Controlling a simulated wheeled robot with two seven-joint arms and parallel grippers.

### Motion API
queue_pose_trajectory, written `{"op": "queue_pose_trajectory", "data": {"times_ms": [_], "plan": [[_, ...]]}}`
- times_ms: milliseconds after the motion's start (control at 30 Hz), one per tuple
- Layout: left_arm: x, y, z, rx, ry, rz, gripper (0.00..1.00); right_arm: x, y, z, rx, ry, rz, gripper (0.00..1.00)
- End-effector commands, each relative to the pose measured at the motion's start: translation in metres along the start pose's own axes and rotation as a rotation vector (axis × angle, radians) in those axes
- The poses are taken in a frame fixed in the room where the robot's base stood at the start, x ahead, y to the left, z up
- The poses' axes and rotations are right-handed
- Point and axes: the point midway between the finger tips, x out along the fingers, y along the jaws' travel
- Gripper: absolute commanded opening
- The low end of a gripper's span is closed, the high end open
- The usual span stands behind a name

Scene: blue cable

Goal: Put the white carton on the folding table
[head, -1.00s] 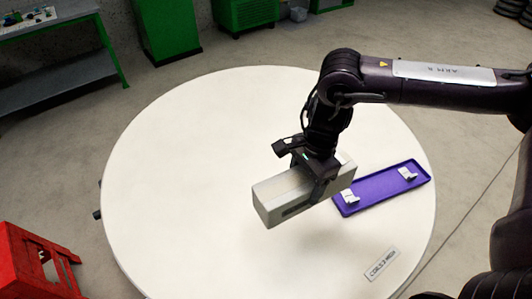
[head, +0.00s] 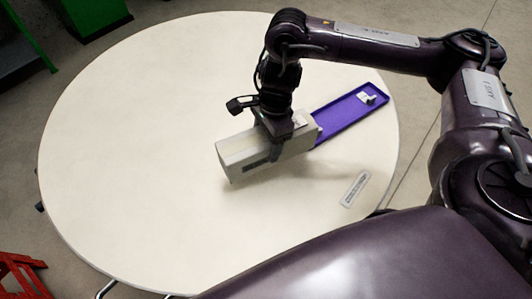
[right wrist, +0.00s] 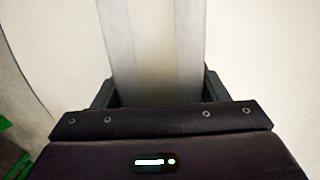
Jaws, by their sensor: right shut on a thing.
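The white carton (head: 240,152) is a long pale box held lengthwise above or on the round white folding table (head: 120,130); I cannot tell whether its underside touches. My right gripper (head: 277,133) is shut on the carton near its right end, with a dark finger down its near side. In the right wrist view the carton (right wrist: 150,45) runs up between the two fingers of the gripper (right wrist: 158,92). My left gripper is not in view.
A purple tray (head: 338,117) with a small white piece (head: 368,97) lies at the table's right, partly hidden by the carton. A small label plate (head: 354,189) lies nearer. The table's left half is clear. A red stand (head: 18,272) is at lower left.

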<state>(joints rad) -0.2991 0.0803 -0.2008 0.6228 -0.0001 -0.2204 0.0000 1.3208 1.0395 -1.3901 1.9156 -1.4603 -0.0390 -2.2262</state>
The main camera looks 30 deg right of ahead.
Motion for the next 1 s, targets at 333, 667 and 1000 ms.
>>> {"op": "queue_pose_trajectory", "data": {"times_ms": [333, 667, 1000], "plan": [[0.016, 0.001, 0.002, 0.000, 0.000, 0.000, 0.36, 0.033, -0.001, -0.004, -0.001, -0.003, -0.001, 0.13], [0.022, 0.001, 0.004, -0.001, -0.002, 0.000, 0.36, 0.051, -0.002, -0.007, -0.002, -0.002, -0.005, 0.13], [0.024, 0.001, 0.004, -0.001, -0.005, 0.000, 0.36, 0.054, 0.000, -0.008, -0.002, -0.001, -0.001, 0.76]]}}
